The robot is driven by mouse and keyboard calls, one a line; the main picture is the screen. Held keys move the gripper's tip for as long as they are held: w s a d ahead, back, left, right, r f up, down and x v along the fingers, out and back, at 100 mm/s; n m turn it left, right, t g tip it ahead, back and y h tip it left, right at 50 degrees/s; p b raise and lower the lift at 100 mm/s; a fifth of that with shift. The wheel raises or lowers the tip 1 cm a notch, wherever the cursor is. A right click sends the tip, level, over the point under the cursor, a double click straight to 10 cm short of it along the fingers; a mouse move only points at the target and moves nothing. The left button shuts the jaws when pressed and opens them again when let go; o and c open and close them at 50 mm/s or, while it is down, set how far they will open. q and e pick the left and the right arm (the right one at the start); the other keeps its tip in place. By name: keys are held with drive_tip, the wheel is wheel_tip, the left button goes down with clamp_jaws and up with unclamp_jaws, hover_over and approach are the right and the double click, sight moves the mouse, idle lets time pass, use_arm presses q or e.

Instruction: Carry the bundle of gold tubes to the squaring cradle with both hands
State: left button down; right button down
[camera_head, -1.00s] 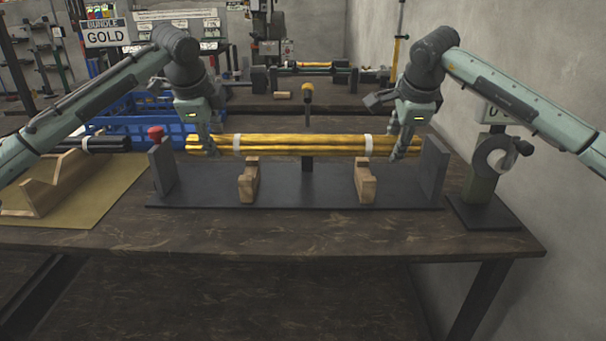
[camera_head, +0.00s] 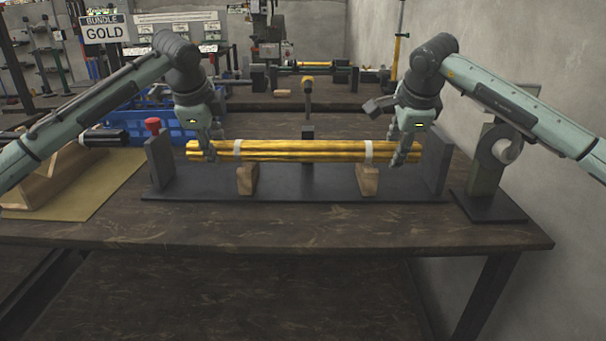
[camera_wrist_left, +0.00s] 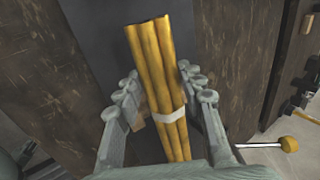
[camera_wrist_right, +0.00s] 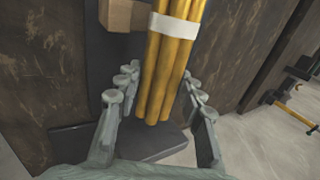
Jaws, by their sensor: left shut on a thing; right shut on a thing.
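The bundle of gold tubes (camera_head: 300,151), tied with two white bands, lies level across the squaring cradle (camera_head: 310,190). The cradle is a dark plate with an upright end plate at each side and two wooden blocks (camera_head: 247,178) (camera_head: 367,180). The bundle hides the tops of the blocks; I cannot tell whether it touches them. My left gripper (camera_head: 211,150) is shut on the bundle near its left end. My right gripper (camera_head: 398,152) is shut on it near its right end. Both wrist views show the tubes between the fingers (camera_wrist_left: 165,88) (camera_wrist_right: 158,90).
A wooden holder (camera_head: 50,185) with dark tubes sits on a tan mat at left, a blue crate (camera_head: 150,115) behind. A grey clamp-like device (camera_head: 490,160) stands at right. The table front is clear.

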use_arm(q)
drive_tip(key=shift+f+b, duration=0.6)
drive_tip(key=shift+f, duration=0.1)
use_arm(e)
drive_tip(key=shift+f, duration=0.7)
use_arm(q)
drive_tip(key=c, duration=1)
unclamp_jaws()
drive_tip(key=shift+r, duration=0.1)
use_arm(e)
drive_tip(key=c, duration=1)
unclamp_jaws()
drive_tip(key=shift+r, duration=0.1)
use_arm(q)
drive_tip(key=shift+o, duration=0.2)
use_arm(e)
drive_tip(key=shift+o, duration=0.2)
drive_tip(key=shift+s+r, duration=0.15)
drive_tip(key=shift+r, duration=0.05)
use_arm(q)
drive_tip(key=v, duration=1.2)
use_arm(e)
drive_tip(key=v, duration=1.1)
drive_tip(key=shift+s+r, duration=0.15)
drive_tip(key=shift+r, duration=0.1)
use_arm(q)
drive_tip(key=shift+s, duration=0.1)
